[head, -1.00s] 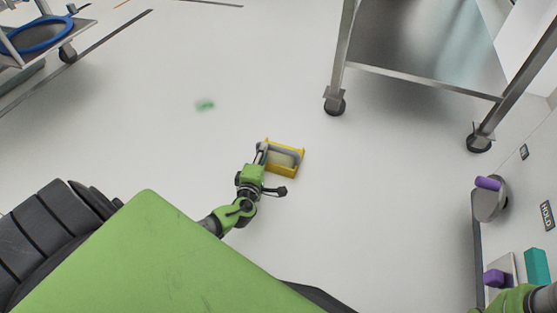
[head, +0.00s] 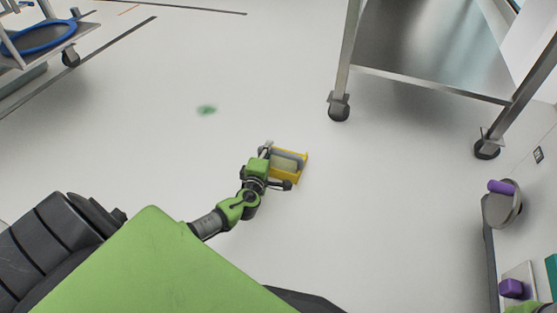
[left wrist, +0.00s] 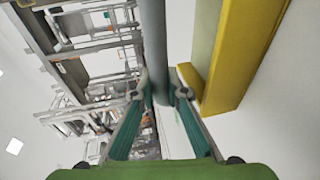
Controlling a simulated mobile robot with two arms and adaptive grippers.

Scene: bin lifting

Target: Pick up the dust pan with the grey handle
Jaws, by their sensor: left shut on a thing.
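The dust pan (head: 298,178) is yellow with a grey handle and lies in the middle of the head view, over the pale floor. My left gripper (head: 266,152) is at its left side. In the left wrist view, the grey handle (left wrist: 154,35) runs between the fingertips of my left gripper (left wrist: 160,85), which is shut on it. The yellow pan body (left wrist: 237,60) shows just right of the fingers. I cannot tell if the pan touches the floor. My right gripper is out of view; only a green arm part shows at the lower right edge.
A green spot (head: 207,110) marks the floor left of the pan. A metal table on casters (head: 430,84) stands at upper right, and a cart with a blue ring (head: 38,38) at upper left. Purple items (head: 501,187) show at right. The floor around the pan is clear.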

